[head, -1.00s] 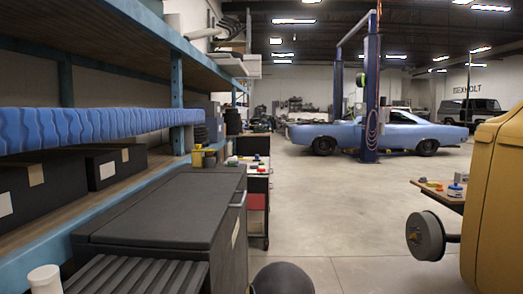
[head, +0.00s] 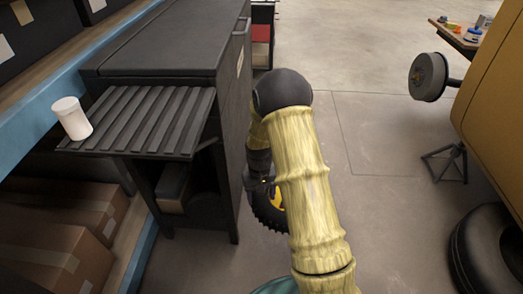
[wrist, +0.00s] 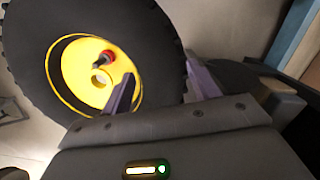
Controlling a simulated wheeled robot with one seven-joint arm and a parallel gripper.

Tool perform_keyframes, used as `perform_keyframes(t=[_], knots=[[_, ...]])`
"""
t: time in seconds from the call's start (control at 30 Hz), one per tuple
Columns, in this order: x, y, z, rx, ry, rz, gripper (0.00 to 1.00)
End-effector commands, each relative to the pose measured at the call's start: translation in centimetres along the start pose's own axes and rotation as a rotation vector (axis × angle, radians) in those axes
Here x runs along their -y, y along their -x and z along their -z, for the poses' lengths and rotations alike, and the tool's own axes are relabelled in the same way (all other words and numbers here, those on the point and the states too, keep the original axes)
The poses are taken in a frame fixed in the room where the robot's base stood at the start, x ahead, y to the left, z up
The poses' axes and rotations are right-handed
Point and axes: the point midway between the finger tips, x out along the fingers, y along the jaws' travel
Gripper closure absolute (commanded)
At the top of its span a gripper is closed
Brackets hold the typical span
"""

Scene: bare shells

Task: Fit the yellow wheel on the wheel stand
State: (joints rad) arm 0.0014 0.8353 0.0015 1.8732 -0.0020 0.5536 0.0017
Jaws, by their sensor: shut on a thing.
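The yellow wheel (wrist: 88,88) has a yellow rim and a knobby black tyre. It fills the upper left of the wrist view. In the head view only part of the wheel (head: 268,210) shows, low beside the dark cabinet and partly behind my arm. My gripper (wrist: 158,82) is shut on the tyre, one purple finger over the rim side and the other over the tread side. A red-tipped dark piece (wrist: 103,57) shows near the rim's centre. At the right of the head view, a grey round hub (head: 428,77) sits on a short axle from a yellow body, apart from the wheel.
A dark cabinet (head: 165,45) with a slatted side shelf (head: 145,120) and white cup (head: 72,117) stands left. A loose tyre (head: 488,250) and a small metal stand (head: 446,162) are at right. The floor between is clear.

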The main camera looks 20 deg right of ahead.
Motion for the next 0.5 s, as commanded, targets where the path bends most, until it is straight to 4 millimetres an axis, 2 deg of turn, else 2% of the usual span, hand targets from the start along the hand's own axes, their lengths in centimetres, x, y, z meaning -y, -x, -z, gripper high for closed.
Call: perform_keyframes(t=[0.03,0.5], knots=[[0.0,1.5,-0.2,0.002,0.0,0.0,0.82],[0.0,4.5,-1.3,0.002,0.0,0.0,0.82]])
